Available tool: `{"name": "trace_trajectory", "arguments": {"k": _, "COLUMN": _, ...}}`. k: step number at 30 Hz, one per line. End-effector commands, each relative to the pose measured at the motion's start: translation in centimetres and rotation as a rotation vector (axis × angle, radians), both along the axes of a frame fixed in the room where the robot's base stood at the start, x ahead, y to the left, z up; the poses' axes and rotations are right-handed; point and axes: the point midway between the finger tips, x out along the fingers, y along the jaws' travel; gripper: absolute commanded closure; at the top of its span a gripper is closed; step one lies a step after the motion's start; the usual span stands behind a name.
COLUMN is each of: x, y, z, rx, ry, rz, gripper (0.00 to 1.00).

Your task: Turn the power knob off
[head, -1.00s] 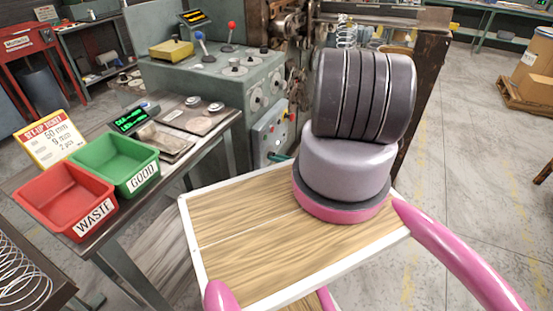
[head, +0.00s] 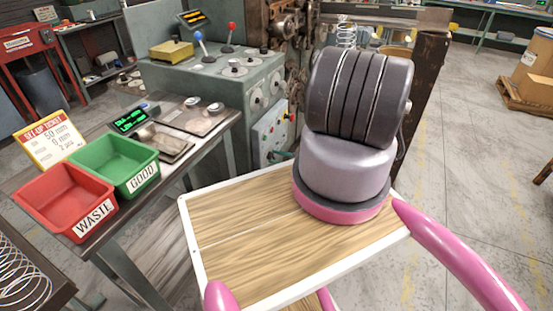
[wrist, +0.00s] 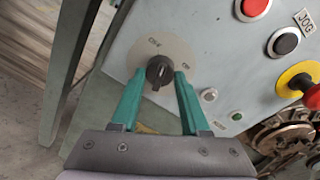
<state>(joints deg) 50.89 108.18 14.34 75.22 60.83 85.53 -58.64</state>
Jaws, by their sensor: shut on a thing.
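The power knob (wrist: 160,71) is black and sits on a round pale plate in the wrist view. The plate has OFF lettering at its upper left and ON at its upper right. My gripper (wrist: 160,75) has its two teal fingers on either side of the knob and is shut on it. I cannot tell for sure which label the knob points to.
On the same panel are a red button (wrist: 255,7), a black button (wrist: 286,42) by a JOG label, and a red emergency stop (wrist: 299,81) on yellow. A table with a red WASTE bin (head: 65,200) and a green GOOD bin (head: 115,165) stands at the left.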

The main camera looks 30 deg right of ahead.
Motion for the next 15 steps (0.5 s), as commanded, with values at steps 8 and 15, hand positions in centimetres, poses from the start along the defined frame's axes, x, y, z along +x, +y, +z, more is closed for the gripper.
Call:
{"name": "trace_trajectory", "arguments": {"k": 8, "x": 0.00, "y": -0.15, "z": 0.07, "rx": -0.183, "ry": -0.143, "rz": -0.003, "gripper": 1.00}}
{"name": "trace_trajectory", "arguments": {"k": 15, "x": -0.03, "y": -0.10, "z": 0.10, "rx": -0.292, "ry": -0.227, "rz": -0.002, "gripper": 1.00}}
